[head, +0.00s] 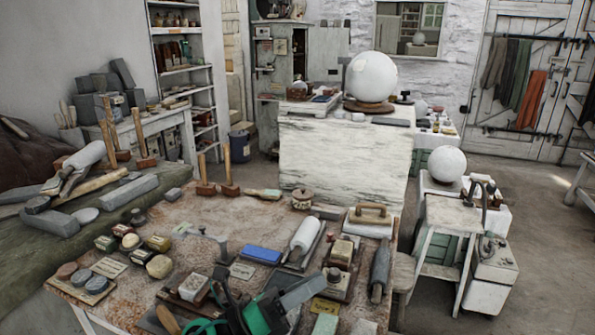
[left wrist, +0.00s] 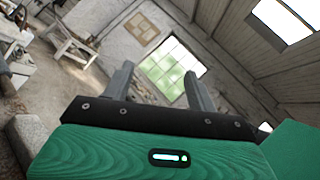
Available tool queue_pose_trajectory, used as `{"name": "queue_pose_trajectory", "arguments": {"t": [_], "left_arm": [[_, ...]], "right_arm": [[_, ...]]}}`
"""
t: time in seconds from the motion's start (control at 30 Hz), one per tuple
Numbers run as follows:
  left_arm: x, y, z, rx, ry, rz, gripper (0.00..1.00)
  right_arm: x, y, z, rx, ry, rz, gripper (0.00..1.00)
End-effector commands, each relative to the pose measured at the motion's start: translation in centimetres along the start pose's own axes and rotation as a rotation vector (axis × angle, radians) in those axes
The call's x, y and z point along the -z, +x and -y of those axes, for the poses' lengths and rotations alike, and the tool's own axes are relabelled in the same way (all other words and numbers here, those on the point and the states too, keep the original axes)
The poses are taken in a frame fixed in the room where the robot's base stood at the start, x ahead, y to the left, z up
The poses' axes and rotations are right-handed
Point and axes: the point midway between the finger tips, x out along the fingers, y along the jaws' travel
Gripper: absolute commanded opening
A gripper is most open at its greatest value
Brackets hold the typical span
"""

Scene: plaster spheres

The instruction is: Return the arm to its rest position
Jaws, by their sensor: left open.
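My left gripper (head: 258,308), with green and black housing, shows at the bottom middle of the head view. It is in front of the cluttered worktable and hides part of its near edge. In the left wrist view its two grey fingers (left wrist: 158,82) stand well apart with nothing between them. That view is tilted and looks up past the fingers at a window (left wrist: 170,68) and the roof. My right gripper is in neither view.
The worktable (head: 150,285) is crowded with mallets, blocks, a blue box (head: 261,254) and a white roller (head: 305,238). A white sphere (head: 371,76) stands on a pedestal behind; another (head: 447,163) is at right.

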Motion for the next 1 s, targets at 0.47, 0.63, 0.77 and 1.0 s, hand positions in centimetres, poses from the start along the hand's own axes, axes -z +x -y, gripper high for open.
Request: {"name": "queue_pose_trajectory", "arguments": {"t": [0.47, 0.63, 0.77, 1.0], "left_arm": [[-4.4, -16.6, -8.1, -0.393, -0.919, 1.029, 0.58], [0.4, -24.9, -10.3, -0.593, -1.227, 1.363, 0.58], [5.8, -30.6, -10.2, -0.768, -1.44, 1.602, 0.58], [14.2, -37.0, -7.2, -1.051, -1.693, 1.905, 0.58]], "right_arm": [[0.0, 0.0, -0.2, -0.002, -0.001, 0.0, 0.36], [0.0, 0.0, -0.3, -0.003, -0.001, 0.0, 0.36], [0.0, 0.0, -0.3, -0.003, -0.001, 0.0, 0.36], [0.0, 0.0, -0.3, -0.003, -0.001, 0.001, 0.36]]}}
